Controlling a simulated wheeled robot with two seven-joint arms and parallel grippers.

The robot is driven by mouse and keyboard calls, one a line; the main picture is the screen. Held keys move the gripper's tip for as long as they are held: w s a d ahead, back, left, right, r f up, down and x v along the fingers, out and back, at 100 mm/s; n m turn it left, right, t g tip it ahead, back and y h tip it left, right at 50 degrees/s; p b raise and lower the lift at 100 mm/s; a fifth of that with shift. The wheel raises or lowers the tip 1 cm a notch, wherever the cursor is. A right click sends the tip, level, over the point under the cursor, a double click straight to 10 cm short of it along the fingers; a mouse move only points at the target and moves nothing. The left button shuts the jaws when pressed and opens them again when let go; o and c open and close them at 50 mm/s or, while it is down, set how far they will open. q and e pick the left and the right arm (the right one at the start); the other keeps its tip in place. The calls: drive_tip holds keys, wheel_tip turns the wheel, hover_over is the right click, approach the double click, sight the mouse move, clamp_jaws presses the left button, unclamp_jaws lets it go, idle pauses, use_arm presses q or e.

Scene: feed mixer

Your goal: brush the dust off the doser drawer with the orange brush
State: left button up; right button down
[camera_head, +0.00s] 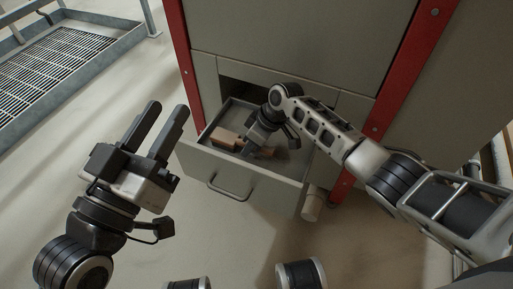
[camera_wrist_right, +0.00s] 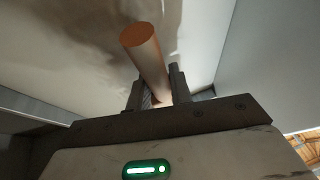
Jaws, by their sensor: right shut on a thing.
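The doser drawer (camera_head: 240,178) is pulled open from the grey cabinet and has a bar handle on its front. My right gripper (camera_head: 258,143) reaches down into the drawer. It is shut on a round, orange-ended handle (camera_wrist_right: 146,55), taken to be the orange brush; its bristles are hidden. Light-brown blocky pieces (camera_head: 224,138) lie in the drawer left of that gripper; I cannot tell whether one belongs to the brush. Darker smudges show on a pale surface in the right wrist view. My left gripper (camera_head: 167,108) is open and empty, left of the drawer.
The cabinet (camera_head: 285,45) has red corner posts (camera_head: 183,60) beside the drawer. A grated metal platform (camera_head: 65,65) is at the upper left. A pale cylinder (camera_head: 312,204) sits below the drawer's right corner. The floor left of the drawer is clear.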

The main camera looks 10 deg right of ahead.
drive_tip(key=shift+w+a+f, duration=0.15)
drive_tip(key=shift+w+a, duration=0.15)
drive_tip(key=shift+a, duration=0.2)
drive_tip(key=shift+w+a, duration=0.1)
drive_tip(key=shift+a, duration=0.05)
use_arm(q)
drive_tip(key=shift+f, duration=0.5)
